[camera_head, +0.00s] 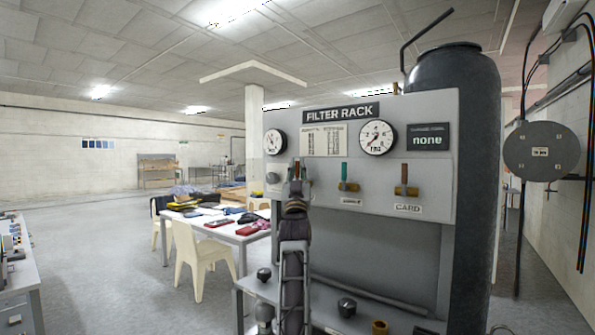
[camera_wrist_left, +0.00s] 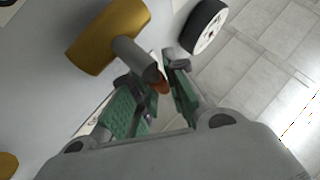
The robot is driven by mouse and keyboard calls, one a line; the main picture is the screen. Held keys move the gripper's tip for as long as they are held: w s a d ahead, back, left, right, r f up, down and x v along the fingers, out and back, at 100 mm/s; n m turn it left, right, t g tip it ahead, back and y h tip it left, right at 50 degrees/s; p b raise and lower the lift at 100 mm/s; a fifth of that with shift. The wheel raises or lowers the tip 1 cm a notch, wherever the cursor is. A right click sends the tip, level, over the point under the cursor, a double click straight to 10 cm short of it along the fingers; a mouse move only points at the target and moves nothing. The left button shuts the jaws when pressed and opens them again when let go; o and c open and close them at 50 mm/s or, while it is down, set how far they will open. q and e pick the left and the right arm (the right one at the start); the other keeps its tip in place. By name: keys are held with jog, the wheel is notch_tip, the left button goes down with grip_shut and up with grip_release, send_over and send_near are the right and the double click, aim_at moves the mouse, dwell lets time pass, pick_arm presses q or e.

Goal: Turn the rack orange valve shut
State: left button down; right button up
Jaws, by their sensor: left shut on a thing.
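The rack's left-hand valve is mostly hidden behind my left gripper (camera_head: 297,187) in the head view; a bit of its orange-red handle (camera_head: 298,169) shows above the fingers. In the left wrist view, the valve has a brass body (camera_wrist_left: 108,38) and a grey stem (camera_wrist_left: 138,58), and the orange handle end (camera_wrist_left: 160,87) lies between the green-padded fingers of my left gripper (camera_wrist_left: 156,84). The fingers are shut on the handle. How far the handle is turned is hard to tell. My right gripper is not in view.
The filter rack (camera_head: 368,240) also carries a green-handled valve (camera_head: 345,178), a brown-handled valve (camera_head: 405,182) and two gauges, one at right (camera_head: 376,137). A dark tank (camera_head: 470,180) stands behind it. A cluttered table (camera_head: 228,238) with chairs is at left.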

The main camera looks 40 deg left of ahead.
pick_arm(q)
jog(key=c, duration=1.4)
grip_release()
jog(key=v, duration=1.2)
jog(key=shift+w+f, duration=0.1)
jog(key=shift+f, duration=0.05)
